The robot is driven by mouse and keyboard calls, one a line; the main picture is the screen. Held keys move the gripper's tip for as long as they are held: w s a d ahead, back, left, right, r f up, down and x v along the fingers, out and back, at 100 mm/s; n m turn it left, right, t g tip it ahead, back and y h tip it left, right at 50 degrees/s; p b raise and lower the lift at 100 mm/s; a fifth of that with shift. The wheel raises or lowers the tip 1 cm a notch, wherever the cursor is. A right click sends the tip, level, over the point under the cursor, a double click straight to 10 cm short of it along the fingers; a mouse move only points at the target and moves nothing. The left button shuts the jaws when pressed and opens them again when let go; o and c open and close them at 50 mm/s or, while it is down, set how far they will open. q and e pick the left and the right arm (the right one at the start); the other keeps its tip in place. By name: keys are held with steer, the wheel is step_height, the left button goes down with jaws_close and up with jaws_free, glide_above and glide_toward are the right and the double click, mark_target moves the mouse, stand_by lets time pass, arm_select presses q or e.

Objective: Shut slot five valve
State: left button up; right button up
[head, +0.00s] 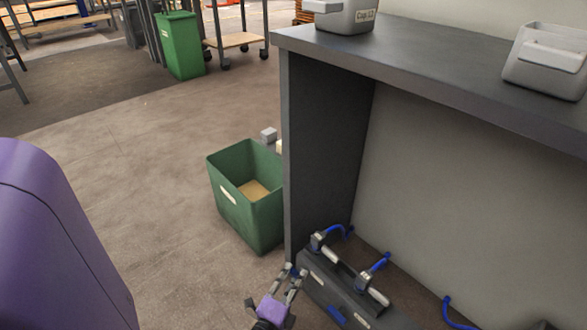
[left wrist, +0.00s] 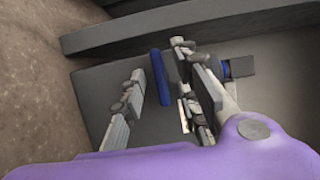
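A dark manifold (head: 345,300) with pale cylindrical fittings and blue hoses stands low inside the grey bench. A blue valve lever (head: 337,316) lies on its front; slot numbers are too small to read. My left gripper (head: 295,270) is at the manifold's left end, fingers apart. In the left wrist view, a blue bar-like lever (left wrist: 159,78) shows between the open fingers, closer to the right one, with a visible gap to the left one. I cannot tell whether the right finger touches it. My right gripper is in neither view.
A green bin (head: 245,215) with something tan inside stands on the floor left of the bench's side panel (head: 325,130). Grey containers (head: 345,15) sit on the bench top (head: 430,65). Another green bin (head: 180,45) and a wheeled cart (head: 235,40) stand further back. Floor at left is clear.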

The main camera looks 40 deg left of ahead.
arm_select(q)
jaws_close()
